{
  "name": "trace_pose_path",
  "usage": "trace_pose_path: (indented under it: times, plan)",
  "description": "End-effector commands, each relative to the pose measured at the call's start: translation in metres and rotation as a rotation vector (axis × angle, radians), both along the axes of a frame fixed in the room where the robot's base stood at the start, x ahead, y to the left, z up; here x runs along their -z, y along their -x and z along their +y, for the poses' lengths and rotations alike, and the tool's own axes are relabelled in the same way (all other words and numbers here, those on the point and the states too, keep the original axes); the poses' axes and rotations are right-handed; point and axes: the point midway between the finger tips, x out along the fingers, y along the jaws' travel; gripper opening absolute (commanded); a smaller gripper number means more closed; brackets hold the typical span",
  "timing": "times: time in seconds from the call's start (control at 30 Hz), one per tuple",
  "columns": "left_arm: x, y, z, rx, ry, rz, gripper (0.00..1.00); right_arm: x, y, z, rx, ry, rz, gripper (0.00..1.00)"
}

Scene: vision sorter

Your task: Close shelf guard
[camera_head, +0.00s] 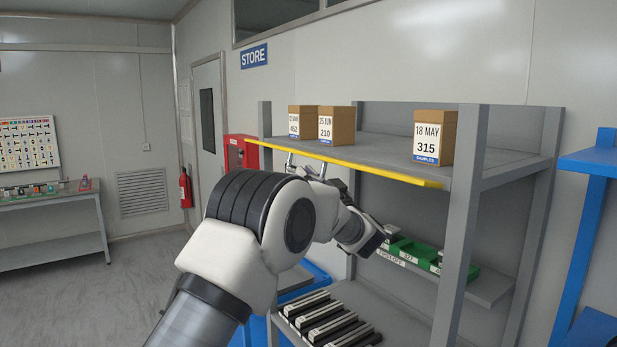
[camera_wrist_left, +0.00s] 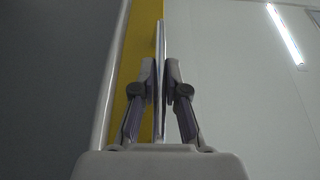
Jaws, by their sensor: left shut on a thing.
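The shelf guard is a long yellow bar (camera_head: 385,173) along the front edge of the upper grey shelf (camera_head: 385,150). It lies low, about level with the shelf board, below the fronts of the boxes. My left gripper (camera_head: 312,178) is just under its left part, partly hidden by my own arm. In the left wrist view the fingers (camera_wrist_left: 162,78) are shut on a thin grey edge-on piece (camera_wrist_left: 160,45), beside the yellow strip (camera_wrist_left: 146,35). That piece appears to belong to the guard, but its join is hidden. My right gripper is out of view.
Three labelled cardboard boxes stand on the upper shelf: one (camera_head: 434,138) at right, two (camera_head: 337,125) (camera_head: 303,121) at left. Green bins (camera_head: 412,252) and dark slotted parts (camera_head: 330,318) sit lower. A grey post (camera_head: 462,220) bounds the shelf. Open floor lies left.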

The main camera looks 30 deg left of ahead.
Motion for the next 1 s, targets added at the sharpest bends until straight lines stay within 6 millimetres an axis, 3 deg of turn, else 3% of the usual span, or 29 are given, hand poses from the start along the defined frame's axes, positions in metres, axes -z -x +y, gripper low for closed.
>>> trace_pose_path:
  times: [0.53, 1.0]
  plan:
    - [-0.028, 0.009, 0.004, 0.000, -0.170, 0.410, 0.00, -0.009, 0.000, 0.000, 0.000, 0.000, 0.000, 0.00]
    - [-0.055, 0.004, 0.002, 0.000, -0.342, 0.822, 0.00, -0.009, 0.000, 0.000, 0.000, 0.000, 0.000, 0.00]
